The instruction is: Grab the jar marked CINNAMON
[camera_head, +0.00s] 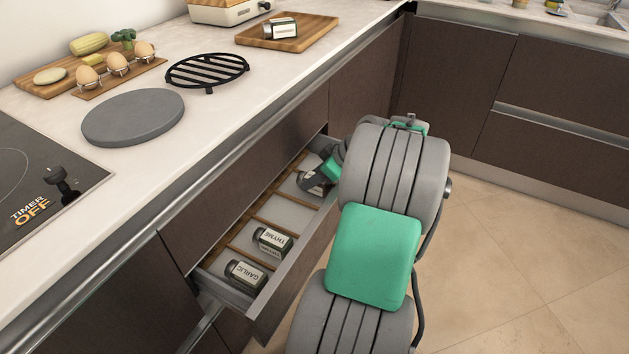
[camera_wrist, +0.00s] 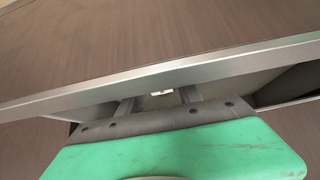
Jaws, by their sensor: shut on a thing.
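My gripper (camera_head: 326,172) reaches down into the far end of the open drawer (camera_head: 290,285). It is shut on a spice jar (camera_head: 312,183) with a dark body and a pale label. I cannot read this label, and my gripper and arm partly cover the jar. In the wrist view my two fingers (camera_wrist: 160,103) reach under the metal counter edge, with a small pale patch between them. No label that I can read says CINNAMON. Another jar (camera_head: 283,29) lies on the wooden board on the counter, its label too small to read.
A THYME jar (camera_head: 272,241) and a GARLIC jar (camera_head: 245,275) lie in nearer drawer compartments, between wooden dividers. The counter edge (camera_wrist: 170,75) overhangs close to my gripper. A black trivet (camera_head: 207,71), grey round plate (camera_head: 133,117) and egg holder (camera_head: 117,68) stand on the counter.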

